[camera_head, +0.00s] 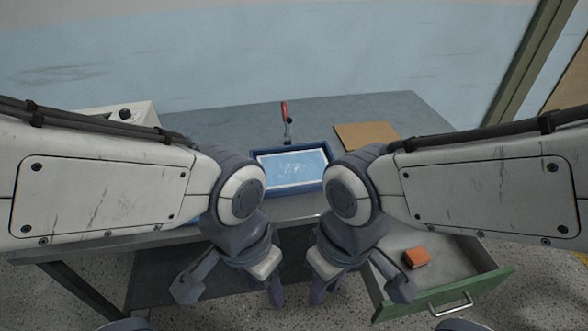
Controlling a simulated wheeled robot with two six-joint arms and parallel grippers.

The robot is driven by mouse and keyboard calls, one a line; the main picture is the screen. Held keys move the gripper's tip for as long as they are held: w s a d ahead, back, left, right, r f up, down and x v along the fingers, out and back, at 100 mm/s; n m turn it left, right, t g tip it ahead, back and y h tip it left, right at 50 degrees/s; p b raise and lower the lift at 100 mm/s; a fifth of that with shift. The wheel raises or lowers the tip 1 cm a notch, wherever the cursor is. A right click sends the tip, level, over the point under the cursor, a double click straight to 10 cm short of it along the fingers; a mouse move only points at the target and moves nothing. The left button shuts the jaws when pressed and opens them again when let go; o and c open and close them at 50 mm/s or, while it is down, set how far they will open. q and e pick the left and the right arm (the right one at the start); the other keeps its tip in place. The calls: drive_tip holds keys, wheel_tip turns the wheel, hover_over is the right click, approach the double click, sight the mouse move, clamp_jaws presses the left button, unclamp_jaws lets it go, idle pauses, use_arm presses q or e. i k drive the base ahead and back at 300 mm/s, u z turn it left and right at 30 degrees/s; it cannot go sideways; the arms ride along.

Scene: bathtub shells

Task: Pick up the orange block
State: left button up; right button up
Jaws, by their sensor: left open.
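The orange block (416,257) lies in the open drawer at the lower right, on the pale drawer floor. The drawer has a green front (480,296) with a metal handle. My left gripper (275,293) hangs low near the bottom middle, left of the drawer and clear of the block; it is open and holds nothing that I can see. My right gripper (319,290) hangs just to its right, also apart from the block. Its fingers are small and dark, so their opening is unclear. Part of the drawer's left side is hidden by my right arm.
A grey table (230,122) stands behind my arms. On it are a blue tray (290,190) with a light blue panel, a red-handled tool (284,110), a brown board (366,135) and a white box (130,110). The drawer floor around the block looks clear.

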sight(414, 258)
drive_tip(key=k, duration=0.5)
drive_tip(key=z, duration=0.95)
drive_tip(key=i, duration=0.75)
drive_tip(key=u, duration=1.2)
